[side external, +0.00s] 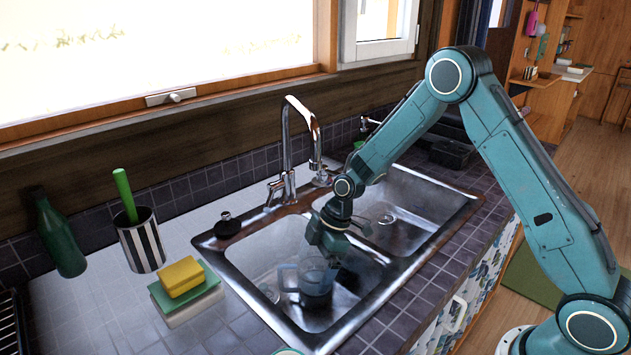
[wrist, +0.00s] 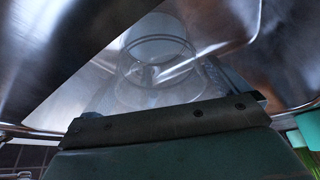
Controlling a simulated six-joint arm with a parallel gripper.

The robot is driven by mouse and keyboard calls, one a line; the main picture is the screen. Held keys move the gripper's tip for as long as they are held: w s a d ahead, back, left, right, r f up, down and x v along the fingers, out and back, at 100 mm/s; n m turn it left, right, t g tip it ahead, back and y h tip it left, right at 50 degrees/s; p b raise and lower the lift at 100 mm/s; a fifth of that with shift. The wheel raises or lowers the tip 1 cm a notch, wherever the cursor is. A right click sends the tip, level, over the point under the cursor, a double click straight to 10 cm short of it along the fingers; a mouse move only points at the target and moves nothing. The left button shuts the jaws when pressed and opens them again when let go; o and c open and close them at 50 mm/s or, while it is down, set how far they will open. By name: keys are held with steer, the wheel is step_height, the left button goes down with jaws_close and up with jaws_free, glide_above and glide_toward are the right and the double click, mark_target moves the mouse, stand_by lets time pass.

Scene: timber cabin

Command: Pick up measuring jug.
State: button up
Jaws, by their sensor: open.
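The measuring jug (side external: 315,287) is clear and see-through. It stands in the near-left sink basin (side external: 270,250), with its handle on the left side. My gripper (side external: 328,258) is open and points down into this basin, right at the jug's upper part. Its fingers overlap the jug's rim in the side view, and I cannot tell whether they touch it. In the wrist view the jug (wrist: 155,72) shows as a round clear outline just beyond the dark bar of my gripper.
The tap (side external: 290,145) rises behind the basins. The second basin (side external: 405,225) lies to the right. On the left counter are a yellow sponge (side external: 181,276) on green and white blocks, a striped cup (side external: 141,243) and a green bottle (side external: 60,238).

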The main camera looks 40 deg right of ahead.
steer(key=shift+x, duration=1.1)
steer(key=shift+r, duration=0.1)
steer(key=c, duration=1.5)
steer(key=shift+r, duration=0.25)
